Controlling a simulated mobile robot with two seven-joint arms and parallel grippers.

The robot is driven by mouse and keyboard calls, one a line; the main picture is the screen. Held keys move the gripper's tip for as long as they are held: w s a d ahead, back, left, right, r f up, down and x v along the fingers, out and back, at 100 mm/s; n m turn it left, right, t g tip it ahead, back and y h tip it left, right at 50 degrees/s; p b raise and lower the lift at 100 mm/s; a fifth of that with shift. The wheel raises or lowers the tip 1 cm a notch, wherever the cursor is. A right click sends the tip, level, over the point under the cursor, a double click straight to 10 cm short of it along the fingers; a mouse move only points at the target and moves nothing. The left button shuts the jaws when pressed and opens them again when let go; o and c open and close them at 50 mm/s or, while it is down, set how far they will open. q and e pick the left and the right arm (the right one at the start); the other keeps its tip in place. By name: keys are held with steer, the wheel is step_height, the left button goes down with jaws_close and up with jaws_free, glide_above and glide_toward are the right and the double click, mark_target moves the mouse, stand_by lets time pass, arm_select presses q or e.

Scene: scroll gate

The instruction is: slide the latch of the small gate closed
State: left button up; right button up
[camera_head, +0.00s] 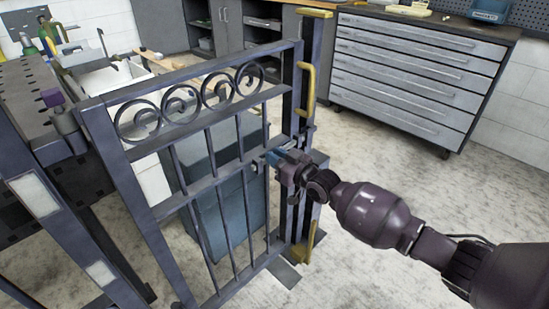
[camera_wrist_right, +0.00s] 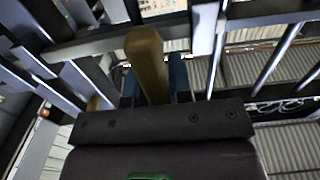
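The small dark gate (camera_head: 188,206) with scrollwork stands in the middle of the head view. Its right side is beside a post (camera_head: 316,60) with yellow fittings (camera_head: 308,85). My right gripper (camera_head: 270,159) reaches in from the right to the latch area at mid-height. It covers most of the latch there. In the right wrist view, a yellow bar (camera_wrist_right: 148,62) lies between the gripper's blue fingertips (camera_wrist_right: 154,80). I cannot tell whether the fingers press on it. My left gripper is not in view.
A grey drawer cabinet (camera_head: 410,75) stands behind on the right. A blue-grey bin (camera_head: 215,190) is behind the gate bars. A dark perforated bench (camera_head: 25,95) is at the left. The pale floor (camera_head: 380,165) between gate and cabinet is clear.

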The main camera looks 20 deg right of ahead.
steer(key=o, duration=0.4)
steer(key=shift+w+d, duration=0.1)
steer(key=shift+d, duration=0.25)
steer(key=shift+a, duration=0.1)
steer(key=shift+s, duration=0.35)
arm_select(q)
steer(key=p, duration=0.1)
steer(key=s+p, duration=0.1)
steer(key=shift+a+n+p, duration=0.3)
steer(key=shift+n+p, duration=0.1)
arm_select(e)
steer(key=v, duration=1)
steer(key=shift+s, duration=0.1)
